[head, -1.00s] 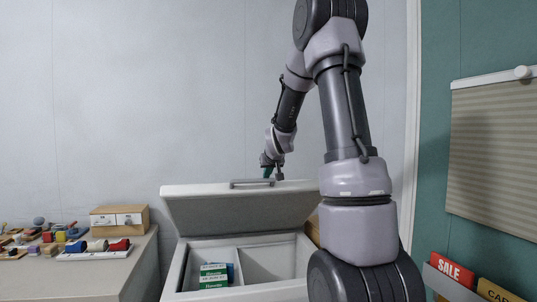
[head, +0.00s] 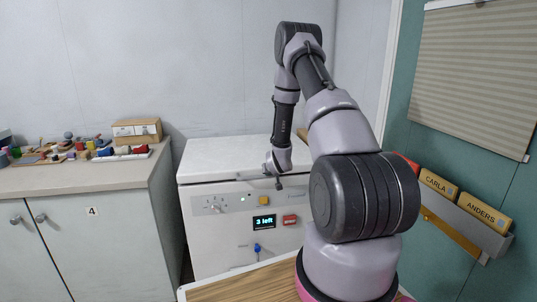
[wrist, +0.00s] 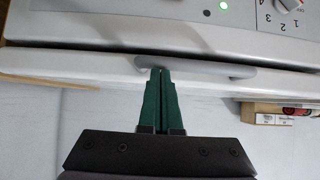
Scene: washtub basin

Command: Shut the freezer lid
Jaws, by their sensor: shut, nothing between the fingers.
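The white chest freezer (head: 215,245) stands in the middle of the head view. Its lid (head: 220,155) lies down flat over the body, with a thin dark seam between them in the wrist view. The interior is hidden. My gripper (head: 279,184) is at the lid's front edge, right of the middle. In the wrist view its green fingers (wrist: 160,72) are together and empty, with their tips at the grey lid handle (wrist: 205,64). I cannot tell whether they touch it or whether the lid is fully seated.
The freezer front has a "3 left" display (head: 264,222), a red button (head: 290,220) and a blue key-like part (head: 257,248). A cabinet (head: 95,215) with small items stands at left. A wooden top (head: 235,285) is in front. File holders (head: 465,222) hang at right.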

